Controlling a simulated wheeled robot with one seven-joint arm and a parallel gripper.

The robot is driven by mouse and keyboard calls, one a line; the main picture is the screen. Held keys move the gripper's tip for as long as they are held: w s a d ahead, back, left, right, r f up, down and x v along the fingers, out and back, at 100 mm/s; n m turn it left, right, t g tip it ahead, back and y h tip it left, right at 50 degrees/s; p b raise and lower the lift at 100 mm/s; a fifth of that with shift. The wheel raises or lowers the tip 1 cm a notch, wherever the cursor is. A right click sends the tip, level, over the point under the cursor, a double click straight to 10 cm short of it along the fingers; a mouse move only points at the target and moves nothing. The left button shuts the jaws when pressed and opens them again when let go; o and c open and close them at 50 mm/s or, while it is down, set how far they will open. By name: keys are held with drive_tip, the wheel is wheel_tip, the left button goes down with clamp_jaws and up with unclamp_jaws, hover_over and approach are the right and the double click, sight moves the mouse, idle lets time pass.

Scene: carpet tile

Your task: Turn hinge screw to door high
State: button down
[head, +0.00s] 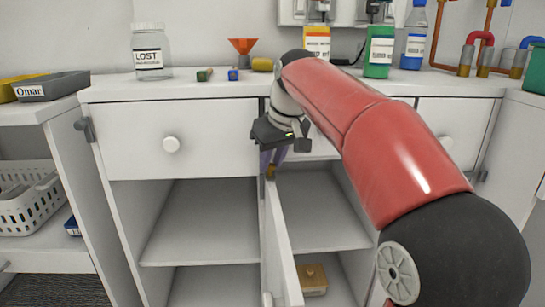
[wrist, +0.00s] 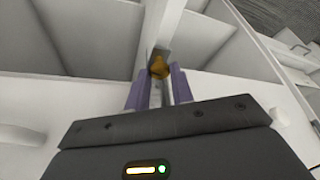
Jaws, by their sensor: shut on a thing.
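The hinge screw (head: 271,172) is a small brass-coloured piece at the top of an open white cabinet door (head: 284,250). It also shows in the wrist view (wrist: 158,65), in front of a grey metal bracket. The door stands out from the cabinet, seen nearly edge-on in the head view. My gripper (head: 272,160) points down at the door's top corner, and its purple fingers (wrist: 159,88) are shut on the screw, one on each side. The fingers hide part of the screw, so its turn angle cannot be told.
A drawer front with a round knob (head: 171,144) is left of my gripper. Open shelves lie below, with a wooden block (head: 312,279) right of the door. The counter (head: 200,88) above holds a LOST jar (head: 149,52), an orange funnel (head: 243,46) and bottles (head: 379,52).

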drive_tip(key=m+p, duration=0.1)
drive_tip(key=m+h+p, duration=0.1)
drive_tip(key=m, duration=0.1)
drive_tip(key=shift+s+a+r, duration=0.1)
drive_tip(key=shift+a+r, duration=0.05)
drive_tip(key=m+p, duration=0.1)
drive_tip(key=m+h+p, duration=0.1)
drive_tip(key=m, duration=0.1)
drive_tip(key=shift+a+m, duration=0.2)
drive_tip(key=shift+m, duration=0.1)
drive_tip(key=shift+a+m+h+p, duration=0.1)
drive_tip(key=shift+m+h+p, duration=0.55)
drive_tip(key=shift+m, duration=0.6)
drive_tip(key=shift+m+h+p, duration=0.45)
drive_tip(key=shift+m+p, duration=0.25)
drive_tip(key=shift+m, duration=0.55)
drive_tip(key=c, duration=1.2)
unclamp_jaws()
